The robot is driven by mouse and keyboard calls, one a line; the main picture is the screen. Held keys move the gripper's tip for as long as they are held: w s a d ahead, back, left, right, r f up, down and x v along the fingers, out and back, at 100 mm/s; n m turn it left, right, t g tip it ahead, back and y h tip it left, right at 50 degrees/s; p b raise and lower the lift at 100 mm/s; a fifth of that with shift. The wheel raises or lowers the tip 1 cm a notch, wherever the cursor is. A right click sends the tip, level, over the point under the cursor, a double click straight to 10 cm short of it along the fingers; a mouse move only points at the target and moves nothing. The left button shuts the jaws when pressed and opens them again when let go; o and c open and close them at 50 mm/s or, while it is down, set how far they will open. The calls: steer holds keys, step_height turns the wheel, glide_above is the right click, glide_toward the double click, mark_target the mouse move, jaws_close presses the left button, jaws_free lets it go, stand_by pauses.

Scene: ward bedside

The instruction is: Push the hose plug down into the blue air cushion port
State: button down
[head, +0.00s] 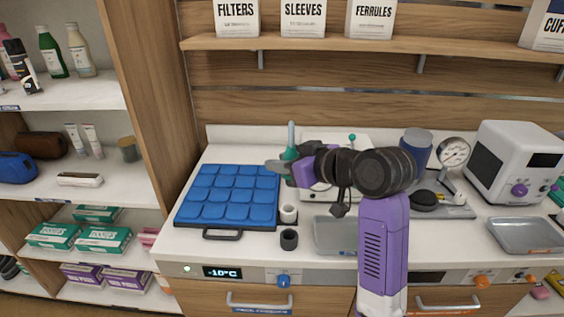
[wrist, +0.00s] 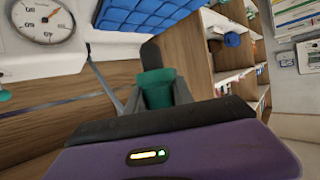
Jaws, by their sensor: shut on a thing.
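The blue air cushion (head: 228,196) lies flat on the left of the counter, a quilted pad with a dark handle at its front edge. I cannot make out its port for certain. My gripper (head: 281,166) is over the counter near the cushion's right back corner, shut on a green plug (head: 290,153) with a pale teal stem pointing up. In the wrist view the green plug (wrist: 156,90) sits between the two grey fingers, with a dark end beyond it. The cushion (wrist: 160,14) shows at the top there. The plug appears apart from the cushion.
A short white cylinder (head: 288,213) and a black one (head: 289,239) stand right of the cushion. My arm covers part of the middle counter.

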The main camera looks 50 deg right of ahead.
steer(key=shift+f+b, duration=3.9)
steer(key=shift+f, duration=2.5)
steer(key=w+d+p, duration=0.1)
steer(key=w+d, duration=0.5)
steer(key=d, duration=0.1)
steer(key=shift+f, duration=0.1)
steer(key=shift+f+b, duration=0.65)
steer(key=shift+f, duration=0.35)
steer(key=shift+f+b, duration=1.15)
steer(key=shift+f, duration=0.85)
steer(key=c, duration=1)
jaws_free()
